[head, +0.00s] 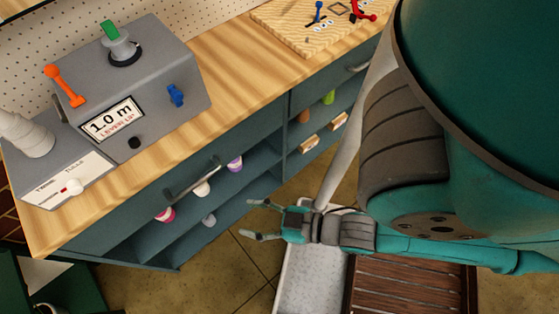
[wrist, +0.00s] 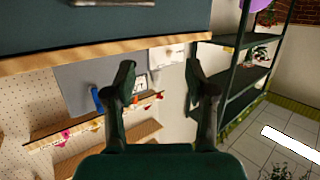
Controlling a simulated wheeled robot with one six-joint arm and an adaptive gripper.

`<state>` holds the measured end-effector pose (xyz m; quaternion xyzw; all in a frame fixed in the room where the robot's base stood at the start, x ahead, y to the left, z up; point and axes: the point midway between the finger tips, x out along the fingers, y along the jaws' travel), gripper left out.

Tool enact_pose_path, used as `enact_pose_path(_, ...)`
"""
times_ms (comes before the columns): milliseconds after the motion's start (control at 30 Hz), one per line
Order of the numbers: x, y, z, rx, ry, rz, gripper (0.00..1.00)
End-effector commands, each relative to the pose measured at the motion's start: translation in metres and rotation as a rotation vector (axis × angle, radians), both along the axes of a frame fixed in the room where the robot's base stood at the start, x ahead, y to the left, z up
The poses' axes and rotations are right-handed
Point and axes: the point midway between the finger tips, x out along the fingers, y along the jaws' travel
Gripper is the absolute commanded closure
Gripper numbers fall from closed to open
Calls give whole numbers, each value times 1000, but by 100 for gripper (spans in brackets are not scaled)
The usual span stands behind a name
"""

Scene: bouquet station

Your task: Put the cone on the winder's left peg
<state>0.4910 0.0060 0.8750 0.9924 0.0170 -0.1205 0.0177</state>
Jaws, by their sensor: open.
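A grey machine box (head: 185,78) with a "1.0 m" display, an orange lever, a green-topped knob and a blue knob stands on the wooden counter. It seems to be the winder. A white, ribbed, cone-like piece (head: 30,137) stands at its left; I cannot tell whether it is the cone. No left peg can be made out. Small spool-like things, pink (head: 165,215), white (head: 202,188) and purple (head: 235,164), sit in the shelves below. My gripper (head: 264,220) is open and empty, in front of and apart from the shelves. Its fingers also show in the wrist view (wrist: 160,82).
The wooden counter (head: 236,75) has a bare stretch right of the machine. A wooden board (head: 290,28) with small tools lies farther right. Below my gripper are a grey tray (head: 310,275) and a brown slatted surface (head: 410,290). A dark rack (wrist: 245,75) shows at right in the wrist view.

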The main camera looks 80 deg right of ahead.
Motion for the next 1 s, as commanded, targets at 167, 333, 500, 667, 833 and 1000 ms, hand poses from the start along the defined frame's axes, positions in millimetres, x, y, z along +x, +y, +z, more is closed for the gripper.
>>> enact_pose_path(167, -46, -4, 5, 20, 26, -24, 44)
enact_pose_path(333, -64, -6, 10, 29, 29, -37, 44)
enact_pose_path(500, -66, -6, 11, 31, 29, -40, 44)
enact_pose_path(667, -66, -6, 11, 31, 29, -39, 44)
enact_pose_path(833, -66, -6, 11, 31, 29, -39, 44)
enact_pose_path(1000, -65, -6, 11, 31, 29, -39, 44)
